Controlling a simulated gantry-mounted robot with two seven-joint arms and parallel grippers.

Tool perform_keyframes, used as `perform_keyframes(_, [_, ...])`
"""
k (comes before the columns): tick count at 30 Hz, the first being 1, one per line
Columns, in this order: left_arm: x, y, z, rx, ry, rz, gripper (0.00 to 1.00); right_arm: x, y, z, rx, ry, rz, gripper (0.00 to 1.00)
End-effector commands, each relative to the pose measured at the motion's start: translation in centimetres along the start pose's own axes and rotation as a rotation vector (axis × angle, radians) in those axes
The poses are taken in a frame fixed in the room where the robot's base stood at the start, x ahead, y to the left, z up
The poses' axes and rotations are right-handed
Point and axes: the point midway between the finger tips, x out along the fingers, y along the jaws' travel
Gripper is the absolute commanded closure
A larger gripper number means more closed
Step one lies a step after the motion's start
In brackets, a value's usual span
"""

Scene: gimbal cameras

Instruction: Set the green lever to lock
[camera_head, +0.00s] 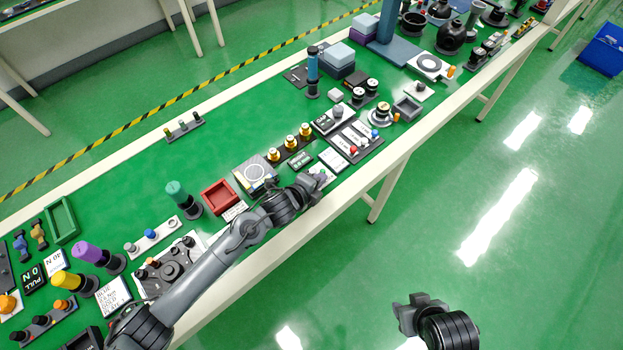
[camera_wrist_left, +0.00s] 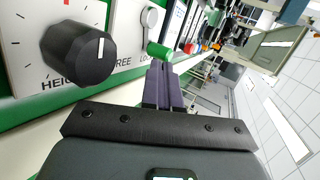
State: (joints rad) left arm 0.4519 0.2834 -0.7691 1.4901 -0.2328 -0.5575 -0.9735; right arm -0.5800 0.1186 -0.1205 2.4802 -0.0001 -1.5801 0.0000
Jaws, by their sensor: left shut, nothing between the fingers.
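The green lever (camera_wrist_left: 158,50) shows in the left wrist view as a short green handle on a grey arm, on a white panel (camera_wrist_left: 122,22). The word FREE stands left of the handle. The letters LO show beside it, the rest of that word covered. The handle is at this LO side. My left gripper (camera_wrist_left: 160,84) has its purple fingers shut and empty, close to the handle; I cannot tell whether they touch it. My right gripper (camera_head: 420,303) hangs off the table.
A large black knob (camera_wrist_left: 78,52) with a white mark stands left of the lever in the left wrist view. In the head view, a red tray (camera_head: 219,194), gold knobs (camera_head: 289,142) and a switch panel (camera_head: 355,142) stand around my left gripper. The floor in front is clear.

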Motion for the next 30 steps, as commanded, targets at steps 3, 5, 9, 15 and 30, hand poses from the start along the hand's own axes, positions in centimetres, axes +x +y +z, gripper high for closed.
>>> perform_keyframes(3, [0.0, 0.1, 0.0, 0.000, 0.000, 0.001, 1.00, 0.0, 0.0, 0.1, 0.000, -0.001, 0.000, 0.57])
perform_keyframes(5, [0.0, 0.1, 0.1, 0.000, 0.000, 0.001, 1.00, 0.0, 0.0, 0.1, 0.000, -0.002, 0.000, 0.57])
perform_keyframes(9, [0.0, 0.1, 0.4, 0.000, 0.000, 0.001, 1.00, 0.0, 0.0, 0.1, 0.000, -0.002, 0.000, 0.57])
perform_keyframes(15, [-0.1, 0.1, 1.1, 0.000, 0.000, 0.001, 1.00, -0.2, 0.0, 0.0, 0.000, -0.002, 0.001, 0.57])
perform_keyframes(30, [-0.2, 0.1, 1.6, 0.000, 0.001, 0.000, 1.00, -0.3, 0.1, 0.0, -0.002, -0.002, 0.002, 0.57])
